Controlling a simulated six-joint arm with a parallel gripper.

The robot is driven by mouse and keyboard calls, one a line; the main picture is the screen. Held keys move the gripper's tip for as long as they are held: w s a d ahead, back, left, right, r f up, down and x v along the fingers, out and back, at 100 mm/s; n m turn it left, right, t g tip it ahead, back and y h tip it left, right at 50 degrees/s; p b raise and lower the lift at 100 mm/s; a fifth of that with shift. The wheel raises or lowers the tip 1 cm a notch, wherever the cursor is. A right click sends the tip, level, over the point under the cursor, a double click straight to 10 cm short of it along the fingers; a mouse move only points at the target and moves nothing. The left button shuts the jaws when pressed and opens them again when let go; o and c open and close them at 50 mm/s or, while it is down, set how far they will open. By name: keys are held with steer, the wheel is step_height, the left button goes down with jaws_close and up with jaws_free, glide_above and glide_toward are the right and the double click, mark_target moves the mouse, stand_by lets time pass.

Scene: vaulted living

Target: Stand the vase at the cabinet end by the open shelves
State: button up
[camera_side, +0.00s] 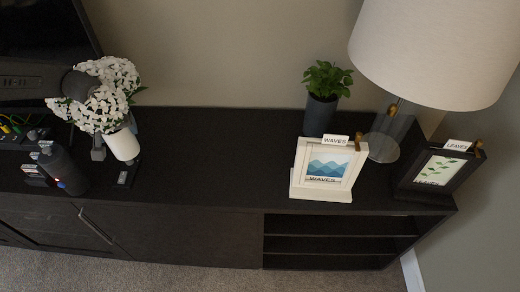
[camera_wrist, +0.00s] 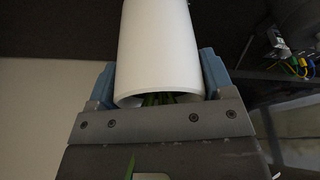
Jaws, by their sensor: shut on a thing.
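The white vase (camera_side: 123,146) with white flowers (camera_side: 105,92) is over the left part of the dark cabinet (camera_side: 200,150) in the side view. It leans slightly there, and I cannot tell if its base touches the top. In the wrist view the vase (camera_wrist: 160,50) sits between the blue finger pads of my gripper (camera_wrist: 157,82), which is shut on it. Its rim faces the camera, with green stems inside. Flowers hide much of my gripper in the side view. The open shelves (camera_side: 340,228) are in the cabinet's right end.
On the right end stand a white frame marked WAVES (camera_side: 325,170), a potted plant (camera_side: 322,95), a lamp (camera_side: 430,50) and a dark frame marked LEAVES (camera_side: 438,168). The cabinet's middle top is clear. A TV (camera_side: 40,50) and coloured cables (camera_side: 12,125) are at left.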

step_height(320, 180, down, 3)
steer(key=shift+f, duration=0.15)
steer(key=shift+w+d+f, duration=0.25)
steer(key=shift+d+f, duration=1.55)
steer(key=shift+d, duration=0.15)
steer(key=shift+w+d+f, duration=0.3)
steer(key=shift+d+f, duration=1.55)
steer(key=shift+d, duration=0.05)
steer(key=shift+w+d+f, duration=0.25)
steer(key=shift+d+f, duration=1.55)
steer(key=shift+d, duration=0.15)
steer(key=shift+f, duration=0.1)
steer(key=o, duration=1.2)
steer(key=shift+f, duration=0.1)
steer(key=v, duration=1.2)
steer(key=shift+r, duration=0.2)
